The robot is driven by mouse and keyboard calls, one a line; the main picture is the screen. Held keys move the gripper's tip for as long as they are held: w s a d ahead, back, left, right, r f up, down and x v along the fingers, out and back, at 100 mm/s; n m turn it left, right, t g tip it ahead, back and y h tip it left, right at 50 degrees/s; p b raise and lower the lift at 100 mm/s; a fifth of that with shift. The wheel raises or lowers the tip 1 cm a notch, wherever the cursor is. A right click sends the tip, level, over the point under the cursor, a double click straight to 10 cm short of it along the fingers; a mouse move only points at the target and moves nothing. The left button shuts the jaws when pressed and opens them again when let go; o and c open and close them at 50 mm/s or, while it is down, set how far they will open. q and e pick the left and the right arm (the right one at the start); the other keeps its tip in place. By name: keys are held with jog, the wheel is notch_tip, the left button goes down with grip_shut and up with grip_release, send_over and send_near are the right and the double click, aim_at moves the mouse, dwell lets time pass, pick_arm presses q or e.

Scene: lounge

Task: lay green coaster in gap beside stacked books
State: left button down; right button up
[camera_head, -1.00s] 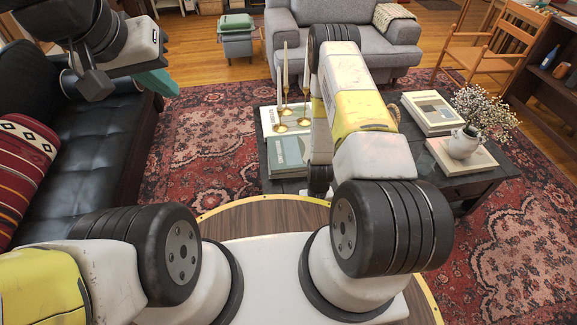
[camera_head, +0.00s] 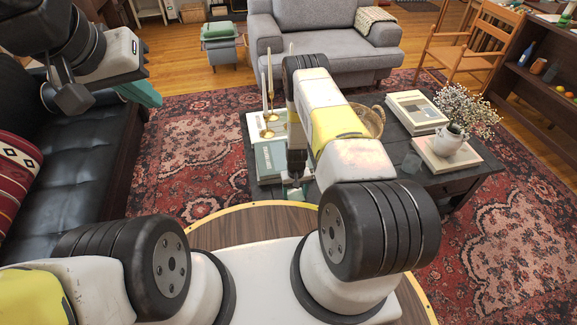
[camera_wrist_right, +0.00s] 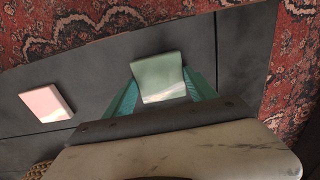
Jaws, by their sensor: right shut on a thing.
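My right gripper (camera_wrist_right: 162,88) is shut on the green coaster (camera_wrist_right: 158,72), which lies between its teal fingers in the right wrist view. The dark table top (camera_wrist_right: 100,75) is beneath it; I cannot tell the height. In the head view my right gripper (camera_head: 292,192) is low at the table's near edge, mostly hidden by my own arm, just right of a grey-green book (camera_head: 269,160).
A pink coaster (camera_wrist_right: 46,103) lies on the table in the wrist view. Brass candlesticks (camera_head: 267,120), a wicker basket (camera_head: 372,121), a small greyish piece (camera_head: 411,163) and a white flower vase (camera_head: 449,141) also stand on the table. A black sofa (camera_head: 60,160) is at the left.

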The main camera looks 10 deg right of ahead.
jog(key=shift+f, duration=0.2)
jog(key=o, duration=1.6)
jog(key=shift+c, duration=0.2)
